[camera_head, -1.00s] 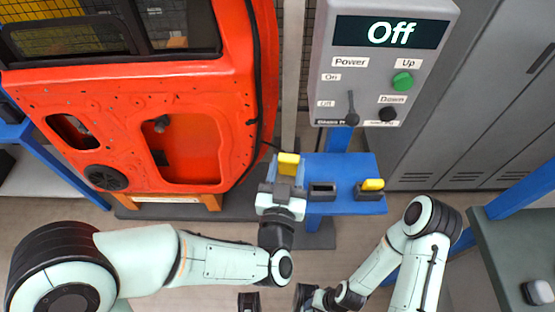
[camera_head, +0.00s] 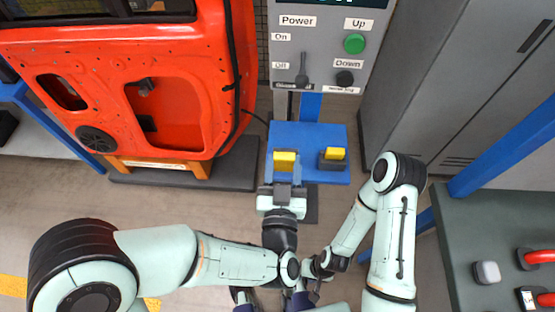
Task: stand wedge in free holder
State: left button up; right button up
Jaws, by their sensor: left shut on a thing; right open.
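A yellow wedge (camera_head: 284,157) is gripped upright in my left gripper (camera_head: 283,187) over the left part of the blue shelf (camera_head: 309,134). The gripper and wedge cover the spot of the free black holder, so I cannot tell whether the wedge touches it. A second yellow wedge (camera_head: 335,153) stands in the black holder (camera_head: 331,164) to the right. My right gripper (camera_head: 312,288) is low in the picture, below the shelf and away from both wedges; its fingers are partly hidden.
A grey control box (camera_head: 321,50) with a lever and green and black buttons stands behind the shelf. An orange-red door panel (camera_head: 185,80) is at left. Grey lockers (camera_head: 450,90) and a dark table (camera_head: 490,230) with red-handled items are at right.

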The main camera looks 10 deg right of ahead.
pick_arm(q)
jog(key=shift+d, duration=0.15)
jog(key=w+d+f+b, duration=0.1)
jog(key=w+d+f, duration=0.1)
jog(key=w+f, duration=0.2)
jog(key=shift+w+b, duration=0.35)
jog(key=shift+w, duration=1.4)
jog(key=shift+b, duration=0.3)
dwell(0.4)
jog(key=shift+f+b, duration=0.5)
jog(key=shift+f+b, duration=1.55)
jog(key=shift+f, duration=0.55)
